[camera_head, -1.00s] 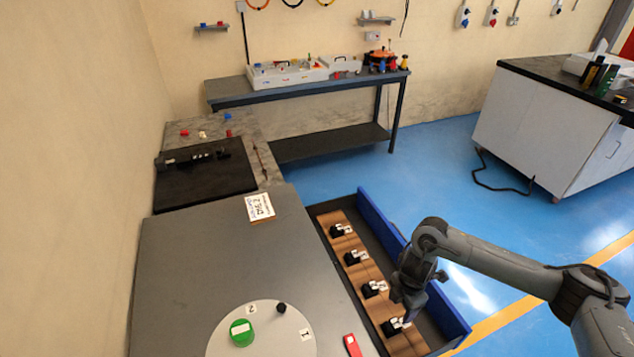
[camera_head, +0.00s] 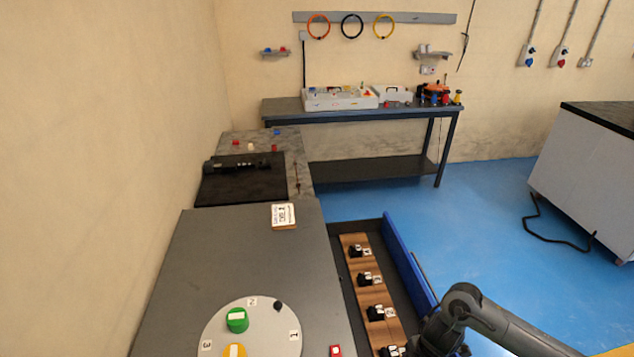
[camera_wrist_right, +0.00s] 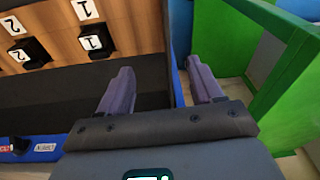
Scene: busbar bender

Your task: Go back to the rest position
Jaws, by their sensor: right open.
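My right gripper (camera_wrist_right: 160,92) is open in the right wrist view, with nothing between its two fingers. It hangs near the edge of a blue drawer (camera_wrist_right: 182,30). In the head view my right arm comes in at the lower right, and its gripper end is near the bottom edge, over or beside the drawer (camera_head: 405,262); the fingers do not show clearly there. My left gripper is not in view.
A wooden strip (camera_head: 350,240) with several black numbered blocks lies in the drawer. A grey bench top (camera_head: 235,260) carries a round dial plate (camera_head: 222,330) and a sign (camera_head: 283,215). A green structure (camera_wrist_right: 285,75) stands close beside the right gripper. Blue floor (camera_head: 480,230) is open beyond.

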